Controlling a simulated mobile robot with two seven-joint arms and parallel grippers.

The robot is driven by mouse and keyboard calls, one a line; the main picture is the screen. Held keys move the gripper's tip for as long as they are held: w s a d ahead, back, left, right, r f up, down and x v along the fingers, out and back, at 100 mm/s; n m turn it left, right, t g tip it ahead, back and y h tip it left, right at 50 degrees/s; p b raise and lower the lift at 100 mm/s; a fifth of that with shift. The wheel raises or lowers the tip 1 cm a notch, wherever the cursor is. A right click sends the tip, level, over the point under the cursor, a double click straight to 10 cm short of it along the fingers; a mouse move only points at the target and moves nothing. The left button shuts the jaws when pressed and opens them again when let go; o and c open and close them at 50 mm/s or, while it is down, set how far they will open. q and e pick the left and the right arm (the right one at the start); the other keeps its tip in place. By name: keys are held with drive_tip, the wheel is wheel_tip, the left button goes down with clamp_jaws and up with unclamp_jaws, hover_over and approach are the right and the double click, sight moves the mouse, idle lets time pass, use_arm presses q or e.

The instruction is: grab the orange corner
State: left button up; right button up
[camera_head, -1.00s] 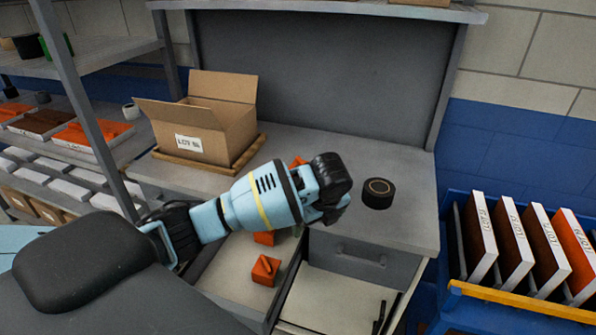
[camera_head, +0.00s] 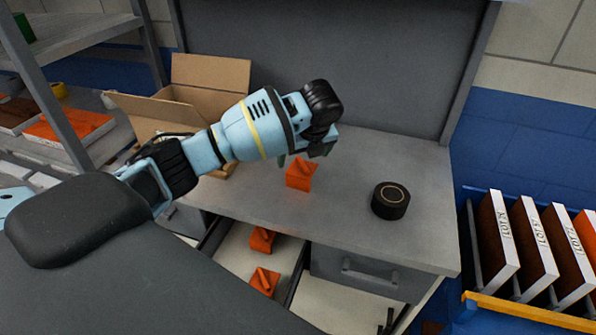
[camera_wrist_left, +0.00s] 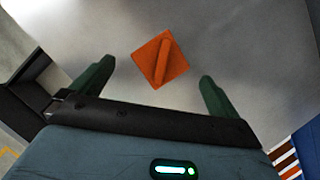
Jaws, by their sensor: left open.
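An orange corner (camera_head: 300,176) sits on the grey worktop, just below my left gripper (camera_head: 303,155) in the head view. The gripper is open, with nothing held. In the left wrist view the same orange corner (camera_wrist_left: 161,58) shows as a block with a raised rib, lying in line with the space between the two green fingers of my left gripper (camera_wrist_left: 157,74). How high the fingers are above it is hard to tell. Two more orange corners, one (camera_head: 261,241) behind the other (camera_head: 264,281), lie in the open drawer (camera_head: 232,262). My right gripper is not in view.
A black tape roll (camera_head: 390,200) stands on the worktop (camera_head: 350,225) to the right of the corner. An open cardboard box (camera_head: 190,100) is at the back left, partly behind my arm. A blue rack (camera_head: 480,295) with upright panels stands at the right.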

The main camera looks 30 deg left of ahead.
sight(300, 160)
use_arm(q)
drive_tip(key=shift+x, duration=3.9)
drive_tip(key=shift+d, duration=0.15)
drive_tip(key=c, duration=1)
drive_tip(key=shift+r, duration=0.15)
drive_tip(key=shift+r, duration=0.6)
wheel_tip(300, 160, up, 2)
drive_tip(key=shift+r, duration=0.2)
drive_tip(key=s, duration=0.5)
drive_tip(key=s+a, duration=0.1)
drive_tip(key=s, duration=0.4)
drive_tip(key=s+r, duration=0.1)
drive_tip(key=s, duration=0.5)
drive_tip(key=shift+a, duration=0.15)
